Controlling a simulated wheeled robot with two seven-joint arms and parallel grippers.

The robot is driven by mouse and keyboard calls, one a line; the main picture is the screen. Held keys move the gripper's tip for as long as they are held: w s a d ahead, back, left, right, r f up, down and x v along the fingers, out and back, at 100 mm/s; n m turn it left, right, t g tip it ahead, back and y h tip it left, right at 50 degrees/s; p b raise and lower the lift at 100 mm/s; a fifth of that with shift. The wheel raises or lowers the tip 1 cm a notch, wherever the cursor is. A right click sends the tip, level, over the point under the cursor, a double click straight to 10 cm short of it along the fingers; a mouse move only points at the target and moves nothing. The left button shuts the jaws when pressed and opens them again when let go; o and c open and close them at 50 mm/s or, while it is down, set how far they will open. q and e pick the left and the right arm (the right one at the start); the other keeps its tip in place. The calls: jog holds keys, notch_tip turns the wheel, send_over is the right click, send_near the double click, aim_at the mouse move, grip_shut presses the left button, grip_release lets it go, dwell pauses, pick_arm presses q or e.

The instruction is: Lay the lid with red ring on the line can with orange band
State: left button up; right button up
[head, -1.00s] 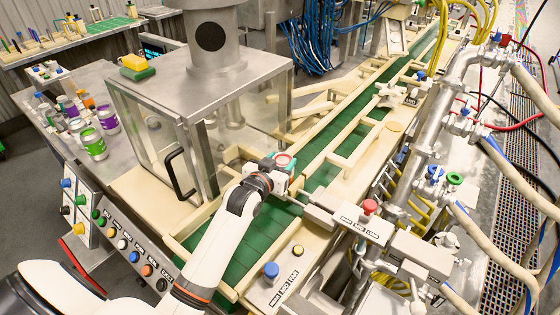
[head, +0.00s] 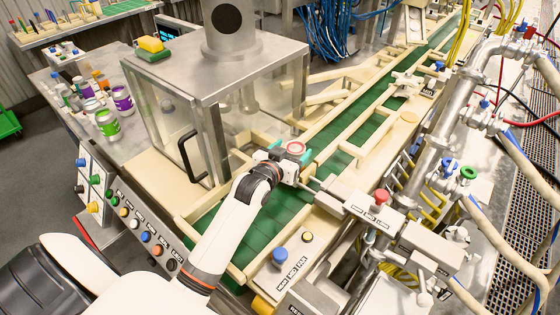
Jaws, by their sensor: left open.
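The lid with the red ring (head: 295,147) shows as a pale disc with a red rim above the green conveyor, beside the machine's clear guard. My left gripper (head: 289,154) is open around or just beside it, with teal parts showing on both sides of the lid. Whether the fingers touch the lid is too small to tell. I cannot make out the line can with the orange band; what is directly under the lid is hidden by the gripper. My right gripper is not in view.
The seamer housing (head: 205,70) stands left of the gripper, with a yellow and green block on top. A metal pusher (head: 345,196) lies close on the right. Cream rails (head: 362,140) line the belt. Cans with green (head: 107,124) and purple labels stand on the left table.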

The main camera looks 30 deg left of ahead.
pick_arm(q)
jog(key=b+v, duration=0.2)
jog(key=v, duration=0.9)
